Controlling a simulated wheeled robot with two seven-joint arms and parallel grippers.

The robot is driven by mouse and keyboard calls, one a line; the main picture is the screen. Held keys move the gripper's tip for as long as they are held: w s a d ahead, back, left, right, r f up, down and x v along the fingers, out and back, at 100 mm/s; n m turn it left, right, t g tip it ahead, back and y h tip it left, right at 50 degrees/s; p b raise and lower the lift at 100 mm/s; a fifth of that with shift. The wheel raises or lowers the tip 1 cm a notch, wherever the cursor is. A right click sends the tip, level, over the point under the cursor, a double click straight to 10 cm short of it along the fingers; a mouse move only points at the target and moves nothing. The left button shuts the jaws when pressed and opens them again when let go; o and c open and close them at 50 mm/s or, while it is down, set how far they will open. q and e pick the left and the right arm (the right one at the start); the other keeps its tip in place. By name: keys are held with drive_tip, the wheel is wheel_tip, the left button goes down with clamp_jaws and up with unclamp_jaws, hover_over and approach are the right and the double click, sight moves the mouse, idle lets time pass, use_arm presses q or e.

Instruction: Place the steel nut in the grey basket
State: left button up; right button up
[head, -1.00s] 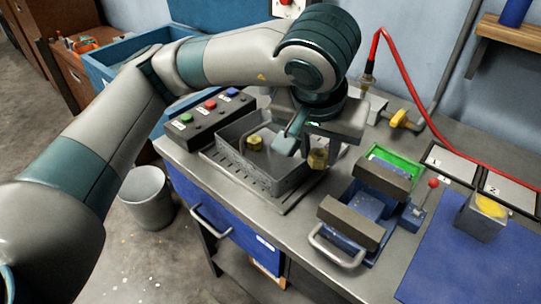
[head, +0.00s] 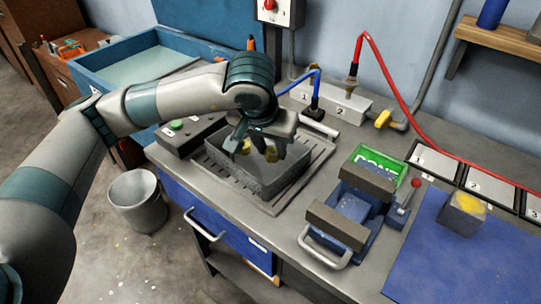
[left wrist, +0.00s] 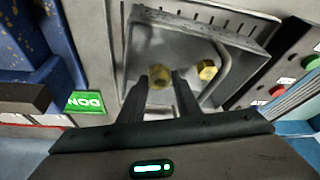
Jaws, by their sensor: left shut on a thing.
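The grey basket (head: 262,184) is an open metal tray-like box on the bench in the head view. My left gripper (head: 268,147) is over its opening, pointing down. It is shut on a yellowish, brass-coloured nut (head: 271,155), which also shows between the fingertips in the left wrist view (left wrist: 160,77). Another similar nut (left wrist: 207,69) lies inside the basket, beside the held one in the wrist view; in the head view it shows left of the fingers (head: 244,147). I cannot tell whether the held nut touches the basket floor. My right gripper is not in view.
A blue vise (head: 352,210) with a green-labelled tray (head: 382,163) stands right of the basket. A button box (head: 183,133) is at its left. Behind are a grey terminal box (head: 335,103) and cables. A blue mat (head: 440,255) with a block lies far right.

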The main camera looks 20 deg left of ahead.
sight(269, 155)
use_arm(q)
drive_tip(key=shift+w+a+f, duration=0.1)
drive_tip(key=shift+w, duration=0.05)
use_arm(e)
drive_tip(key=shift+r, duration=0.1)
